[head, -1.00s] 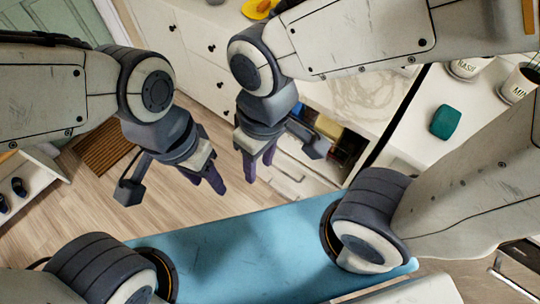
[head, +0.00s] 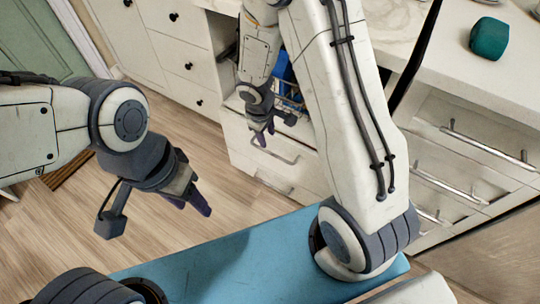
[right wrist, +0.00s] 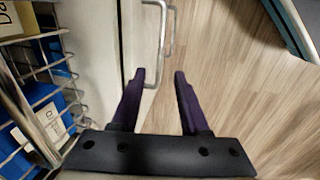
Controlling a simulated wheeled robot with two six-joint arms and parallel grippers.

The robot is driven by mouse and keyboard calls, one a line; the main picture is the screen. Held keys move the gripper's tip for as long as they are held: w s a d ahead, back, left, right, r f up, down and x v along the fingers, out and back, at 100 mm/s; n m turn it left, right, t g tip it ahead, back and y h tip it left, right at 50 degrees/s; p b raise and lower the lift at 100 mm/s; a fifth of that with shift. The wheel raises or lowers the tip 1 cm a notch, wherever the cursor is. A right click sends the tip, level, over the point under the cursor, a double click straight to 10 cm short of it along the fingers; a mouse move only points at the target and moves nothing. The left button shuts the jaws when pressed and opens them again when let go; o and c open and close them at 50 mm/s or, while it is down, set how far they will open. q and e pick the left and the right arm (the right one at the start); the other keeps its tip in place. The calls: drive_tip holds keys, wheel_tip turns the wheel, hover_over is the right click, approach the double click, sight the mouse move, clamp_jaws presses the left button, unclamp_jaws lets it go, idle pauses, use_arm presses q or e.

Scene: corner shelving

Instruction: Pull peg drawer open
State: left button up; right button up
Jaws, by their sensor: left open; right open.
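White drawer fronts stand below the counter in the head view, the upper one (head: 300,160) with a silver bar handle (head: 272,150). No label marks a peg drawer. My right gripper (head: 262,141) is open and empty at this upper handle. In the right wrist view the handle (right wrist: 161,45) reaches down between the tips of my right gripper (right wrist: 160,75); I cannot tell whether they touch. A second handle (right wrist: 172,30) shows lower down. The upper drawer seems pulled out somewhat, with a wire rack behind its front. My left gripper (head: 203,208) is open and empty over the floor.
The wire rack (right wrist: 70,75) holds a blue box (right wrist: 42,120). Drawers with black knobs (head: 188,65) stand at the left, and drawers with long silver handles (head: 485,147) at the right. A teal object (head: 489,38) is on the counter.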

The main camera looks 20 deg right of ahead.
sight(271, 153)
drive_tip(key=f+b, duration=0.2)
drive_tip(key=f, duration=0.1)
drive_tip(key=d+f+b, duration=0.1)
drive_tip(key=f, duration=0.2)
drive_tip(key=w+f+b, duration=0.1)
drive_tip(key=f+b, duration=0.1)
drive_tip(key=f, duration=0.2)
drive_tip(key=shift+w+d+b, duration=0.1)
drive_tip(key=shift+d+b, duration=0.15)
drive_tip(key=shift+b, duration=0.1)
drive_tip(key=shift+c, duration=0.3)
clamp_jaws()
idle(0.6)
